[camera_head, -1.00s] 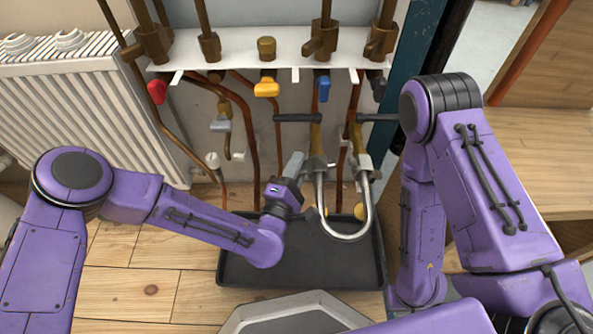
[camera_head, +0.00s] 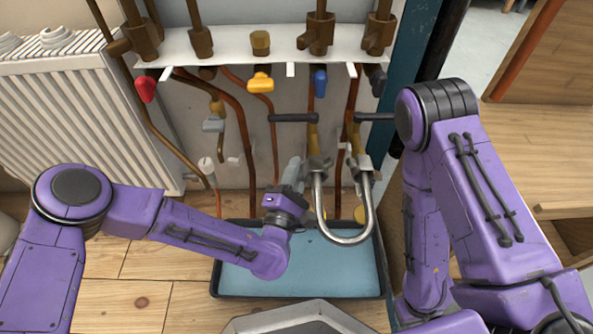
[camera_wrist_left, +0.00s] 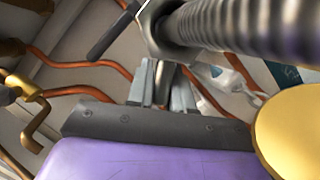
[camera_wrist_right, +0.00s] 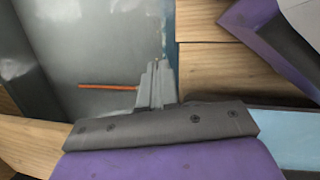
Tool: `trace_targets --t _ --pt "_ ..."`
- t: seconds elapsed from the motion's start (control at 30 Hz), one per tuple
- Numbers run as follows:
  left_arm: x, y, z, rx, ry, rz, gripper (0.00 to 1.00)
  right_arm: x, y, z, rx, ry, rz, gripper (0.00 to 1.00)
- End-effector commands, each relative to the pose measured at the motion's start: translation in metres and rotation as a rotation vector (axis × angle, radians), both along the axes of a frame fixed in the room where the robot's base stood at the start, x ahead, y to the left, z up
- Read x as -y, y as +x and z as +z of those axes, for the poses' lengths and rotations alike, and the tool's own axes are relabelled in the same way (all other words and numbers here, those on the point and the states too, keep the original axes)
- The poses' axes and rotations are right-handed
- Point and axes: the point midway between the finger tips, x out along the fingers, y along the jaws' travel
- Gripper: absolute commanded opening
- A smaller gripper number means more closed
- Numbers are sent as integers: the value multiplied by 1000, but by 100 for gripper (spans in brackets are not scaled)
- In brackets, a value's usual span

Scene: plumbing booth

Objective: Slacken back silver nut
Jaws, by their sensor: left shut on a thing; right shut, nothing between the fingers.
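A bright U-shaped braided hose (camera_head: 345,238) hangs below the pipes. A silver nut (camera_head: 318,166) sits at its left end and another nut (camera_head: 362,164) at its right end. My left gripper (camera_head: 296,168) reaches up beside the left-end nut. In the left wrist view, its fingers (camera_wrist_left: 163,75) are shut at the silver nut (camera_wrist_left: 152,28), with the ribbed hose above right; the exact grip is partly hidden. My right gripper (camera_wrist_right: 156,78) shows only in the right wrist view, shut and empty, away from the hose.
A tray (camera_head: 225,297) with a pale blue inside lies under the hose. Red (camera_head: 146,88), yellow (camera_head: 260,82) and blue (camera_head: 320,82) valve handles hang below the white shelf (camera_head: 232,48). A radiator (camera_head: 85,110) stands left and a wooden cabinet (camera_head: 540,135) right.

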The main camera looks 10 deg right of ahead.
Motion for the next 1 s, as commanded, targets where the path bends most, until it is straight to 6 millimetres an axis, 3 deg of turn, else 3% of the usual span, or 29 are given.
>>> trace_targets --t 0.03,0.07,0.1,0.13,0.47,0.67,0.8,1.0 --pt "0 -1 -1 -3 -1 -2 0 0 0 0 0 0 0 0" --pt "0 -1 -1 -3 -1 -2 24 0 0 0 0 0 0 0" --pt "1 -1 -1 -2 -1 -2 37 0 0 0 0 0 0 0" --pt "0 -1 -1 -2 -1 -2 42 0 0 0 0 0 0 0" --pt "-3 -7 -1 -2 2 -2 42 -3 -3 5 -16 7 -1 0" --pt "-25 -45 -9 -6 1 -3 42 -15 -15 26 -78 42 -23 0" --pt "-40 -71 -17 -8 0 -2 42 -18 -6 26 -11 23 -70 0" --pt "-51 -89 -24 -4 0 -1 42 -19 1 25 41 9 -104 0"
